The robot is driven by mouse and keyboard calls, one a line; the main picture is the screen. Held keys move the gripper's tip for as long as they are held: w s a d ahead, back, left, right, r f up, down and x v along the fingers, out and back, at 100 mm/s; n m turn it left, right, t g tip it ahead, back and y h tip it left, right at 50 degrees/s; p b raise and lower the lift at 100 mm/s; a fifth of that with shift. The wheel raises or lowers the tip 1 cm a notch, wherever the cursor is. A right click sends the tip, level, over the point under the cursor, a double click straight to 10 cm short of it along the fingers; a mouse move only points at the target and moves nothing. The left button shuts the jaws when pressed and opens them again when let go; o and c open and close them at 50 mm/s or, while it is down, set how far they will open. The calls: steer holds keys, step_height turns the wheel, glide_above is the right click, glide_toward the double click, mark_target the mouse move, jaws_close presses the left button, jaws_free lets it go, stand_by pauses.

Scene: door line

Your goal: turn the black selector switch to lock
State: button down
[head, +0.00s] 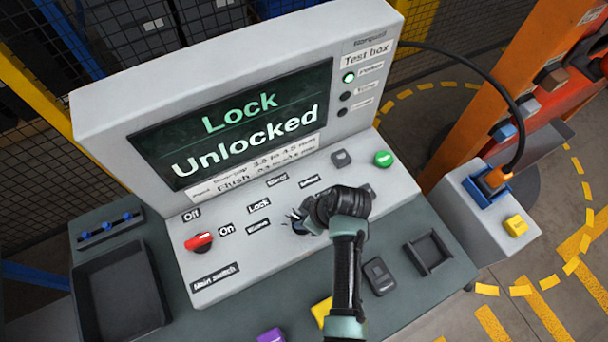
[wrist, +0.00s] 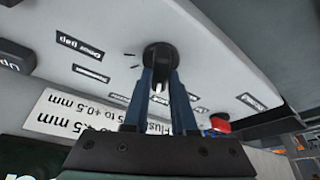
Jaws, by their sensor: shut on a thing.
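The black selector switch (wrist: 158,57) sits on the sloped grey panel, between my fingertips in the wrist view, with a white mark on its knob. In the head view my gripper (head: 303,218) covers most of the switch. My gripper's two blue fingers also show in the wrist view (wrist: 158,82), shut on the knob from both sides. The label "Lock" (head: 258,205) is up and left of the switch. The screen (head: 240,125) reads "Lock" and "Unlocked". The exact angle of the knob is hard to tell.
A red main switch (head: 199,242) is left on the panel, and a green button (head: 383,158) is at the upper right. A dark tray (head: 160,312) and several small parts lie on the bench. An orange post (head: 520,75) stands at the right.

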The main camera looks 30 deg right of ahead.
steer(key=c, duration=0.7)
jaws_free()
steer(key=b+v, duration=0.1)
steer(key=v, duration=1.2)
steer(key=shift+b, duration=0.35)
